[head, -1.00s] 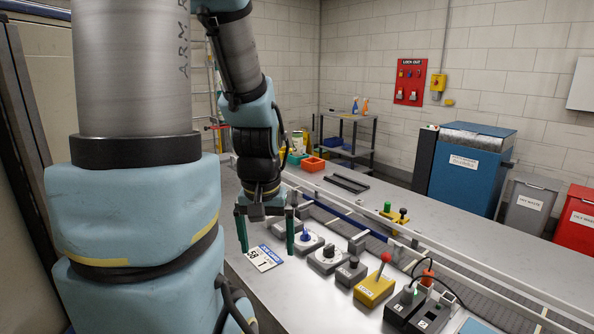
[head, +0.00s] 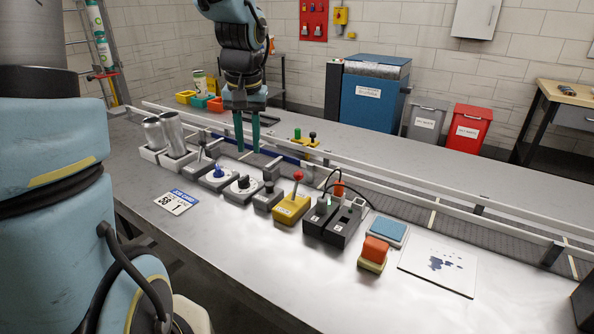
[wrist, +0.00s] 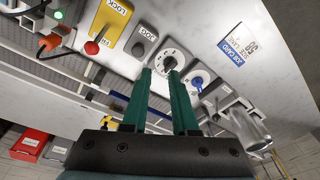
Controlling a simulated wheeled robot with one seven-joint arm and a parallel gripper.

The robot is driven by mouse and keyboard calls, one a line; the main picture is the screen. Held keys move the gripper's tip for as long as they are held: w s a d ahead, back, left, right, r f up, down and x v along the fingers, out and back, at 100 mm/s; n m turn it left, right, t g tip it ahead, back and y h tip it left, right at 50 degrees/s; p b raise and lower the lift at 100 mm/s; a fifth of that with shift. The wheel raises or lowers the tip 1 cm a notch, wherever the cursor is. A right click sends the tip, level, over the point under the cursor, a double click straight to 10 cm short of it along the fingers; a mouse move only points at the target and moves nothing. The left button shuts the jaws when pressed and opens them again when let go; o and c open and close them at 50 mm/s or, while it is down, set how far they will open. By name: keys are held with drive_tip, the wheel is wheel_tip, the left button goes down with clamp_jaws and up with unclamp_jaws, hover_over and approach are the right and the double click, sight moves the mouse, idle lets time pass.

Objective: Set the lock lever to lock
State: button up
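The lock lever (head: 296,192) is a red-balled stem on a yellow box (head: 290,212), in the control row along the bench. In the wrist view the box (wrist: 106,28) bears the word LOCK at its upper end, and the red ball (wrist: 91,47) appears towards the opposite end. In the head view the stem is nearly upright, leaning slightly back towards the rail. My gripper (head: 248,147) points down behind the dial boxes, left of the lever and apart from it. Its green fingers (wrist: 160,74) are parted with nothing held between them.
A jog button box (head: 267,197), a black-knob dial (head: 241,187) and a blue-knob dial (head: 218,176) stand left of the lever. A dark two-slot box (head: 333,220) with cables stands right. Metal rails run behind. Two cans (head: 172,135) stand at far left.

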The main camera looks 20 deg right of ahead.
sight(296, 186)
drive_tip(key=shift+m, duration=0.6)
drive_tip(key=d, duration=0.4)
drive_tip(key=d+r+b, duration=0.1)
drive_tip(key=d, duration=0.3)
drive_tip(key=d+r, duration=0.1)
drive_tip(key=d, duration=0.3)
drive_tip(key=shift+w+d+b, duration=0.1)
drive_tip(key=shift+b, duration=0.25)
clamp_jaws()
drive_tip(key=shift+d+r, duration=0.2)
drive_tip(key=shift+d, duration=0.15)
wheel_tip(296, 186, down, 9)
drive_tip(key=s+a+p, duration=0.1)
drive_tip(key=p, duration=0.3)
drive_tip(key=shift+s+a, duration=0.35)
drive_tip(key=shift+s, duration=0.05)
